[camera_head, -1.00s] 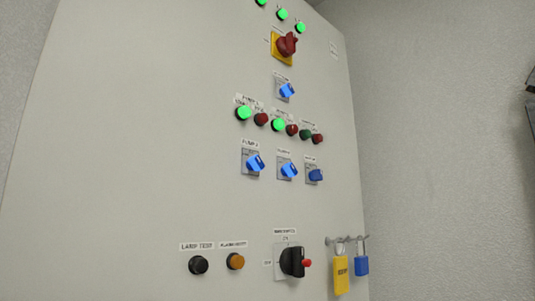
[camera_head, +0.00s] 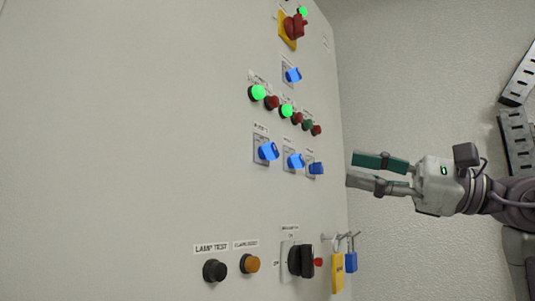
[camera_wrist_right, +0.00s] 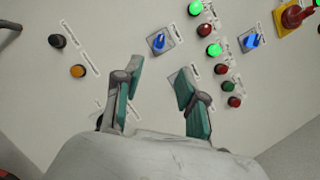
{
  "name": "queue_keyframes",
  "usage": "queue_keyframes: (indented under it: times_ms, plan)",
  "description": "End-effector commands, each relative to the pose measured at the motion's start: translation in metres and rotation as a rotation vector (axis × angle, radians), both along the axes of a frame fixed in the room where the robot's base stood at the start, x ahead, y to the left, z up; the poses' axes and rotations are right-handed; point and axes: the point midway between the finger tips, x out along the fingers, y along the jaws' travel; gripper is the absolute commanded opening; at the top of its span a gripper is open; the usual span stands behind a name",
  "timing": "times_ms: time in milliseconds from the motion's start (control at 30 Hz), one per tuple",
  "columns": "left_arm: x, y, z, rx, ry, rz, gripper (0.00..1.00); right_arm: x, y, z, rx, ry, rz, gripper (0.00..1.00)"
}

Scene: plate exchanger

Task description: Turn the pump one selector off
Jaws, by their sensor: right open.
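The pump one selector (camera_head: 268,151) is the leftmost blue knob in the row of three on the pale panel. Its handle is tilted; its label is too blurred to read. I take it to be the blue knob (camera_wrist_right: 158,41) just beyond the fingertips in the right wrist view. My right gripper (camera_head: 352,168) is open and empty, with green-padded fingers, to the right of the selector row in the head view. In the wrist view its fingers (camera_wrist_right: 160,70) are spread in front of the panel and partly hide the neighbouring selectors. My left gripper is not in view.
Two more blue selectors (camera_head: 295,161) (camera_head: 316,168) sit right of it, with lamps (camera_head: 286,111) above. A red-yellow main switch (camera_head: 294,26) is higher up. Below are black (camera_head: 215,271) and amber (camera_head: 250,264) buttons, a black rotary switch (camera_head: 301,260) and hanging padlocks (camera_head: 338,273).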

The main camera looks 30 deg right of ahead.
Motion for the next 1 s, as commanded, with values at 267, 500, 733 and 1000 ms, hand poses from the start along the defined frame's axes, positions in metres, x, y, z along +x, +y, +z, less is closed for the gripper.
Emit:
queue_keyframes:
  times_ms: [267,500,733,1000]
  plan:
    - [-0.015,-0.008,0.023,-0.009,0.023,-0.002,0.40,0.034,0.029,0.017,-0.003,0.004,0.005,0.41]
    - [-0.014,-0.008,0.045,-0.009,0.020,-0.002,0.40,0.073,0.060,0.030,-0.002,0.005,0.007,0.41]
    - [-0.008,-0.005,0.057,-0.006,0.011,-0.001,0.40,0.095,0.078,0.036,-0.001,0.003,0.005,0.41]
    - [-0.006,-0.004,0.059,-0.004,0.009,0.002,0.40,0.101,0.083,0.036,-0.001,0.002,0.004,0.41]
